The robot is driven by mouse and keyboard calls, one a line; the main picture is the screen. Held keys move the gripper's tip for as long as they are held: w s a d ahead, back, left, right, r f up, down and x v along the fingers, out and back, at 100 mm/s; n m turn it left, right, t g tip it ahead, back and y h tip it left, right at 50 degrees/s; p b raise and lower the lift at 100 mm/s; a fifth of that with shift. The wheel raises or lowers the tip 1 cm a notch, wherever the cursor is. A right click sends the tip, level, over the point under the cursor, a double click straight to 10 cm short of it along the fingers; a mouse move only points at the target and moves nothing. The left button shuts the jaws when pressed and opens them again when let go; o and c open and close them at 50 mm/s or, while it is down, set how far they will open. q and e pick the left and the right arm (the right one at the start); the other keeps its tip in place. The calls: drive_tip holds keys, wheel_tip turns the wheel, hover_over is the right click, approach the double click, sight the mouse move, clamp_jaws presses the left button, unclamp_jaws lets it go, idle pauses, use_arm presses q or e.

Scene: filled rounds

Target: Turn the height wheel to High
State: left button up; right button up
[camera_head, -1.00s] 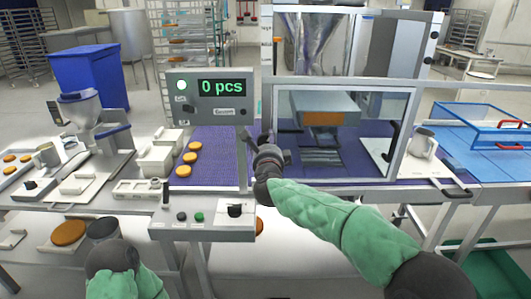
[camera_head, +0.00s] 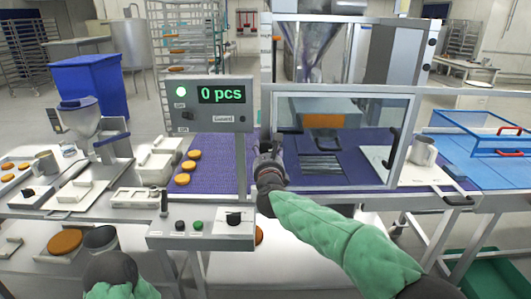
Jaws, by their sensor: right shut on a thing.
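My right gripper (camera_head: 268,150) is at the left post of the machine's clear guard, beside the display panel. It is shut on a small part there, which I take to be the height wheel. The gripper and wrist hide nearly all of it, so its marks and setting cannot be read. The display panel (camera_head: 208,104) reads "0 pcs" and has a lit green lamp. Of my left arm only a dark joint and green sleeve show at the bottom left; its gripper is not in view.
The guard (camera_head: 338,91) is lowered over the purple belt (camera_head: 212,150), which carries orange rounds (camera_head: 195,154). A control box (camera_head: 202,243) with buttons and a black knob (camera_head: 233,218) stands in front. A jug (camera_head: 423,151) and blue tray (camera_head: 480,130) are at right.

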drive_tip(key=shift+d+f+m, duration=0.1)
drive_tip(key=shift+f+m, duration=0.35)
drive_tip(key=shift+m, duration=0.65)
drive_tip(key=shift+f, duration=0.25)
drive_tip(key=o, duration=1.1)
drive_tip(key=shift+o, duration=0.3)
drive_tip(key=shift+r, duration=0.35)
drive_tip(key=shift+s, duration=0.1)
drive_tip(key=s, duration=1.1)
drive_tip(key=shift+s+d, duration=0.35)
drive_tip(key=shift+s, duration=0.05)
drive_tip(key=shift+f, duration=0.1)
